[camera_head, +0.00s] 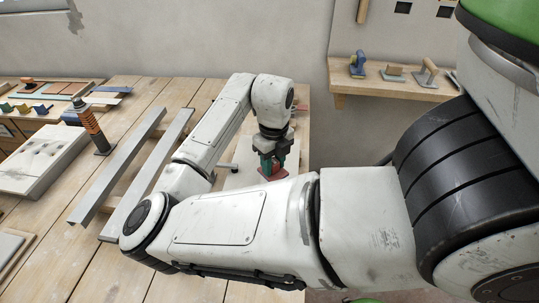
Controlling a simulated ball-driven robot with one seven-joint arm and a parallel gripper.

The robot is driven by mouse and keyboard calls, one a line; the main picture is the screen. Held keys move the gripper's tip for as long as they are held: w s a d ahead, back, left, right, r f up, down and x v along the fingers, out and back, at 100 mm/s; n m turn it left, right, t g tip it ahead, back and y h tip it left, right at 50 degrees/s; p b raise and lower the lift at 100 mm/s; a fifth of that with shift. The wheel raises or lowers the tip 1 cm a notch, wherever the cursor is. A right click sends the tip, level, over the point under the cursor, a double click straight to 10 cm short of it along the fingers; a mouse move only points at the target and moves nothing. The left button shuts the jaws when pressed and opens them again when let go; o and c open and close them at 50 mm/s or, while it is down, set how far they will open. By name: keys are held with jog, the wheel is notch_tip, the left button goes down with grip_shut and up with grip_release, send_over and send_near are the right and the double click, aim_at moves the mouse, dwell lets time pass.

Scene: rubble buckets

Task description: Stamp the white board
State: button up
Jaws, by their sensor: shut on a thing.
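My gripper (270,156) points down over the right part of the workbench. It is shut on a small green and red thing, which looks like the stamp (273,173). The jaws hide much of it. A pale flat board (238,181) lies on the bench under and beside the gripper, and my forearm hides its near part. I cannot tell whether the stamp touches this board. No mark shows on the visible part of the board.
Two long grey metal bars (125,165) lie on the bench (150,90) left of my arm. An orange and black upright tool (93,130) stands near a thick whitish block (42,160). Colored blocks fill a tray at the far left. A wall shelf (390,88) holds trowel-like tools.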

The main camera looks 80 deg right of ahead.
jog(key=shift+w+d+f, duration=0.15)
jog(key=shift+d, duration=0.15)
jog(key=shift+f+b, duration=2.25)
jog(key=shift+f, duration=0.6)
jog(key=shift+f+b, duration=0.4)
jog(key=shift+f, duration=0.15)
jog(key=shift+r+p, duration=2.7)
jog(key=shift+r, duration=0.9)
